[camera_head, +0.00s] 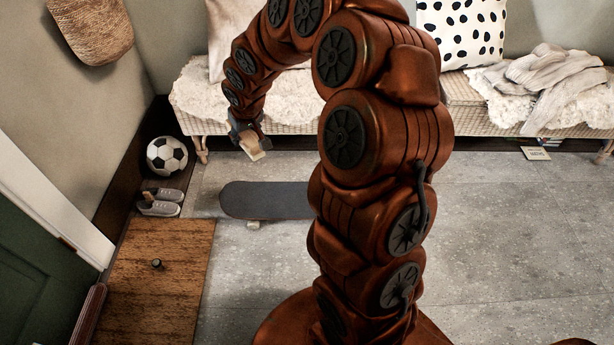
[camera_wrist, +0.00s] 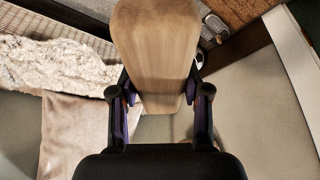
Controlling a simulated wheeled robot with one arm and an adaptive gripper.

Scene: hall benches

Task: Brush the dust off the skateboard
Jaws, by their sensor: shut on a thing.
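The skateboard (camera_head: 265,199) stands on its wheels on the grey floor in the head view, dark deck up. My arm hides its right end. No dust can be made out on the deck at this size. My gripper (camera_head: 246,132) is shut on a pale wooden brush (camera_head: 254,149) and holds it above and behind the skateboard, apart from it. In the wrist view the brush's smooth wooden body (camera_wrist: 157,50) sits between the two fingers of my gripper (camera_wrist: 160,90). Its bristles are hidden there.
A wicker bench (camera_head: 300,124) with fleece and cushions runs along the back wall. A football (camera_head: 167,155), grey shoes (camera_head: 160,202) and a brown doormat (camera_head: 150,300) with a small dark object (camera_head: 157,264) lie left.

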